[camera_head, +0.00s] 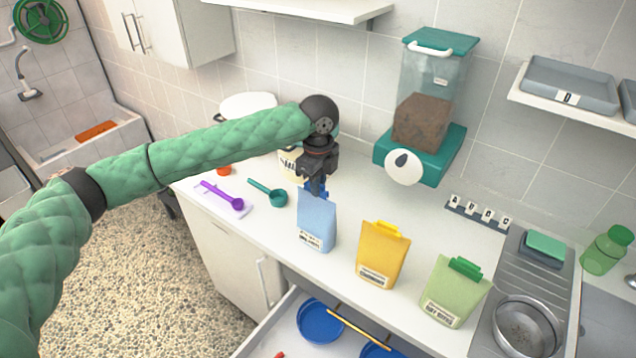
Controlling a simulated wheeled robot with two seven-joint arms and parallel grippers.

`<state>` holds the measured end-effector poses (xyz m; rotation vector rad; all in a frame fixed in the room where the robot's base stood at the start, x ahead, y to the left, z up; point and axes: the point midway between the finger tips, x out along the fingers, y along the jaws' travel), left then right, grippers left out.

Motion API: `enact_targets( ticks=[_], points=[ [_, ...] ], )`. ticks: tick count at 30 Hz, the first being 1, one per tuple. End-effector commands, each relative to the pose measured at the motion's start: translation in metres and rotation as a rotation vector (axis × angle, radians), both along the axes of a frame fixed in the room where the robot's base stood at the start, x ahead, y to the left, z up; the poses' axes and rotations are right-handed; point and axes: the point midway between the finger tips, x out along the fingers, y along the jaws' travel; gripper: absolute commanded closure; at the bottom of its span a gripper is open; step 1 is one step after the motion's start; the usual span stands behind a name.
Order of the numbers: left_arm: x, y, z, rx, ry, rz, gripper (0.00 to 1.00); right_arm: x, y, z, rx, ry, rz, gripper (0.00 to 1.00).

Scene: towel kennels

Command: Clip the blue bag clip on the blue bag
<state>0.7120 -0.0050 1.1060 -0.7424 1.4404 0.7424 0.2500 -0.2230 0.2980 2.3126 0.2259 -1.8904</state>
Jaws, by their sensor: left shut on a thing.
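The light blue bag (317,222) stands upright on the white counter, left of a yellow bag. My left gripper (316,184) is directly above the blue bag, pointing down. It is shut on the blue bag clip (315,188), which is at the top edge of the bag. The fingers and wrist hide much of the clip, so I cannot tell whether it grips the bag's edge. My right gripper is not in view.
The yellow bag (382,255) and green bag (455,290) stand to the right, each with a clip on top. A purple scoop (224,196) and teal scoop (270,191) lie left. A dispenser (425,110) stands behind. An open drawer (290,312) is below.

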Motion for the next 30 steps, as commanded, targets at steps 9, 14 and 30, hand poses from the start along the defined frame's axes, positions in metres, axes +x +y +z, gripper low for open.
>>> enact_targets(
  ticks=[9, 14, 30],
  points=[
    [0.0000, 0.0000, -0.0005, 0.000, 0.000, 0.000, 1.00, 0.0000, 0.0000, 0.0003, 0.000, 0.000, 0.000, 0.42],
    [0.0000, 0.0000, -0.0005, 0.000, 0.000, 0.000, 1.00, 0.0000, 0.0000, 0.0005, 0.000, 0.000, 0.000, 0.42],
    [-0.0002, 0.0000, -0.0062, 0.000, 0.000, 0.000, 1.00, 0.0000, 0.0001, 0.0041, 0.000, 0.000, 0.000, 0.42]
  ],
)
